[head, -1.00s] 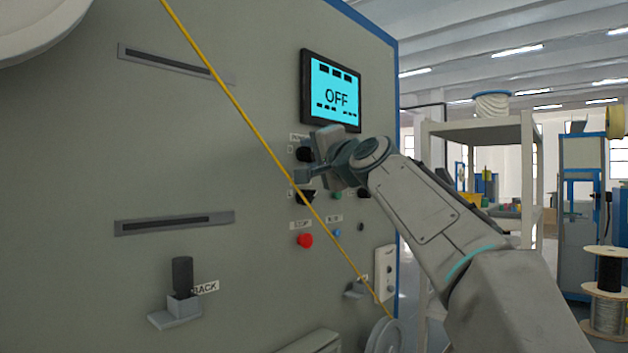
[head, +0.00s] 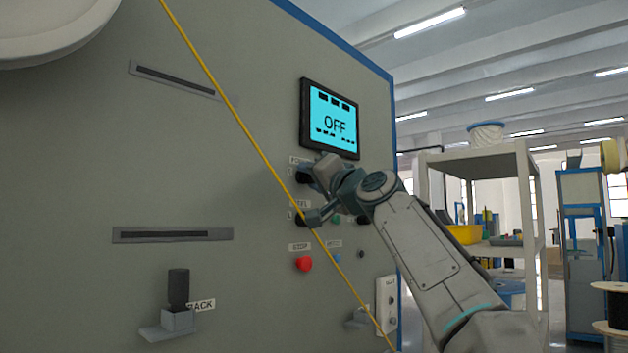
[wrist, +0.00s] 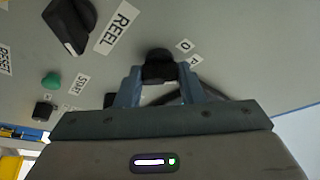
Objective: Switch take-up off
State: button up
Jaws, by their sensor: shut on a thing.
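The grey machine panel (head: 100,130) fills the left of the head view. Its screen (head: 329,120) reads OFF. My gripper (wrist: 160,80) is shut on a black knob (wrist: 158,62), with one finger on each side of it. Small labels, one reading O, stand beside the knob in the wrist view. In the head view my gripper (head: 314,190) is at the upper knob below the screen and covers most of it. A second black knob (wrist: 70,24) sits beside the label REEL (wrist: 117,27).
A red stop button (head: 304,264) is lower on the panel. A green START button (wrist: 51,81) is near the REEL knob. A yellow cable (head: 240,122) runs diagonally in front of the panel. A shelf (head: 480,165) stands at the right.

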jog(key=o, duration=1)
jog(key=shift+b+v, duration=4.2)
jog(key=shift+v, duration=2.7)
